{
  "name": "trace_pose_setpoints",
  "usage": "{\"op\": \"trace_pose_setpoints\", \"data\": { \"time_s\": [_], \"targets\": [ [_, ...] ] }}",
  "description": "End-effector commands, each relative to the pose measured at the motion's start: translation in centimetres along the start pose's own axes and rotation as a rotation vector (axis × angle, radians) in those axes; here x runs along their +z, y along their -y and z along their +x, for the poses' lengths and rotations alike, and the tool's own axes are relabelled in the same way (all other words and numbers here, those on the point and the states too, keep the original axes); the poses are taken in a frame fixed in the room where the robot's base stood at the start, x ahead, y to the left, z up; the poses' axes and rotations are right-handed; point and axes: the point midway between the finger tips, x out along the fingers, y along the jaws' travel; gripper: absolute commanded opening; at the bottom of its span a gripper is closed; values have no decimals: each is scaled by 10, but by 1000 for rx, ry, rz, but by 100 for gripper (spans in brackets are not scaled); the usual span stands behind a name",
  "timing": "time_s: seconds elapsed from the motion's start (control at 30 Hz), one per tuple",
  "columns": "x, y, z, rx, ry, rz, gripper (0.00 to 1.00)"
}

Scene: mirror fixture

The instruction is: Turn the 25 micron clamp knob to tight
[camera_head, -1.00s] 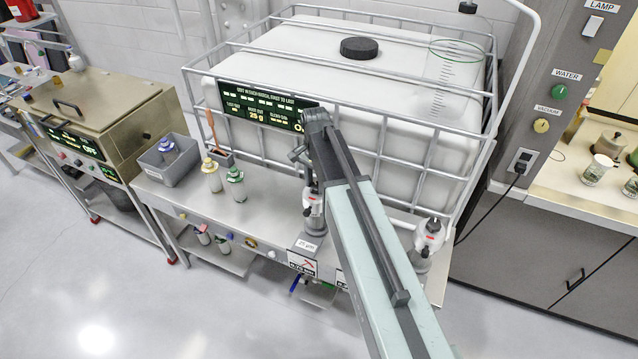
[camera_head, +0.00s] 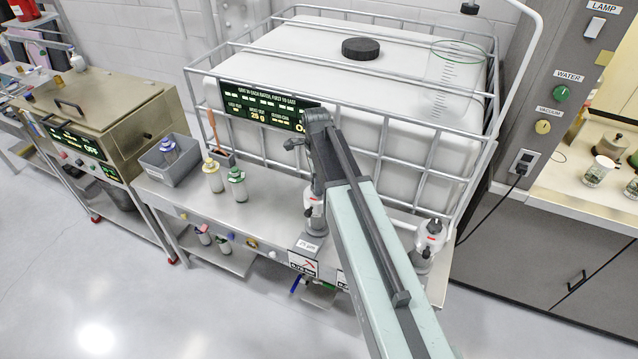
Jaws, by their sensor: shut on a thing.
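The 25 micron filter unit (camera_head: 314,215), white and grey with a red mark, stands on the steel bench behind a small "25 µm" label (camera_head: 307,246). My arm reaches in from the lower right and bends down over this unit. My gripper (camera_head: 316,188) is at the top of the unit, shut on its clamp knob. The knob and fingertips are mostly hidden by my arm and too small to read clearly, so the knob's setting cannot be told. A similar second unit (camera_head: 429,240) stands to the right, apart from my gripper.
A caged white tank (camera_head: 330,75) with a green display panel (camera_head: 262,106) stands close behind. Two capped bottles, green (camera_head: 237,184) and yellow (camera_head: 213,176), and a grey bin (camera_head: 171,161) are on the bench's left. Floor in front is clear.

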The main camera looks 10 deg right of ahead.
Motion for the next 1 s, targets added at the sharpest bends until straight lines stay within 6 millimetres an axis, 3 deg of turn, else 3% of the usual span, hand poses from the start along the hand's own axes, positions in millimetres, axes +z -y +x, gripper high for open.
{"op": "trace_pose_setpoints", "data": {
  "time_s": [0.53, 0.57, 0.63, 1.0],
  "targets": [
    [-4, -3, 1, 9, -8, 30, 0],
    [-4, -3, 1, 9, -8, 30, 39],
    [-4, -3, 1, 9, -7, 29, 58],
    [-2, -2, -3, 5, -3, 26, 58]
  ]
}}
